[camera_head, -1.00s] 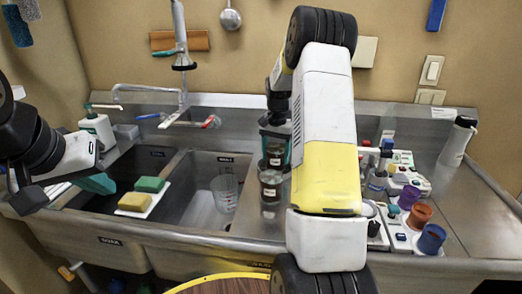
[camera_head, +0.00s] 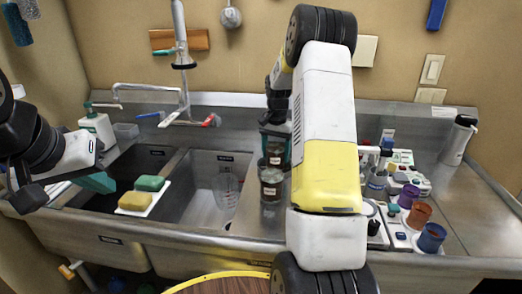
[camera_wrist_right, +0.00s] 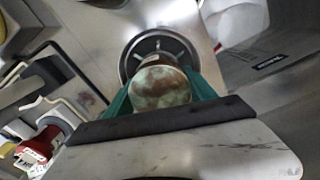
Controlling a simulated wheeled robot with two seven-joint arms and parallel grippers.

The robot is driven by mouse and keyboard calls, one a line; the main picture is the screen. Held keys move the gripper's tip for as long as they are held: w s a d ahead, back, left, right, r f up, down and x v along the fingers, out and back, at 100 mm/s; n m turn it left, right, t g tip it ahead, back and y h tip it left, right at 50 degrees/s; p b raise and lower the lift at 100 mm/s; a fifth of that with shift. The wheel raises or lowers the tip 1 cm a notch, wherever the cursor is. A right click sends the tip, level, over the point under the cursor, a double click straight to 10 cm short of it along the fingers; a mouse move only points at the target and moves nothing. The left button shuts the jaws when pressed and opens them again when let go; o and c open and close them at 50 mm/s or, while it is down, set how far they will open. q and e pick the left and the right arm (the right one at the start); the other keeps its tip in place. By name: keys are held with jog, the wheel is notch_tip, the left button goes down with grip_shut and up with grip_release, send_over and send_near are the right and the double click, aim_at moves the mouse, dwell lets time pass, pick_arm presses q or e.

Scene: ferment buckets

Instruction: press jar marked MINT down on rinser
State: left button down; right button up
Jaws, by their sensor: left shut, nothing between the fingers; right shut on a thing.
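My right gripper (camera_wrist_right: 161,97) is shut on a jar. In the right wrist view the jar's mottled green-brown top (camera_wrist_right: 160,84) shows between the teal fingers. The round dark rinser (camera_wrist_right: 160,44) with spokes lies beneath it, partly covered by the jar. I cannot tell whether they touch. In the head view the held jar (camera_head: 275,156) looks dark, with a pale label too small to read. A second dark, labelled jar-like shape (camera_head: 271,184) shows just below and nearer. My left gripper (camera_head: 98,183) is shut and empty, above the left basin's edge.
A clear beaker (camera_head: 225,190) stands in the right basin. A green sponge (camera_head: 150,183) and a yellow sponge (camera_head: 135,201) lie between the basins. To the right are a purple cup (camera_head: 409,196), an orange cup (camera_head: 419,215) and a blue cup (camera_head: 431,237). My right arm hides part of the counter.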

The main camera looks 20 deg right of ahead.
jog(key=shift+r, duration=4.05)
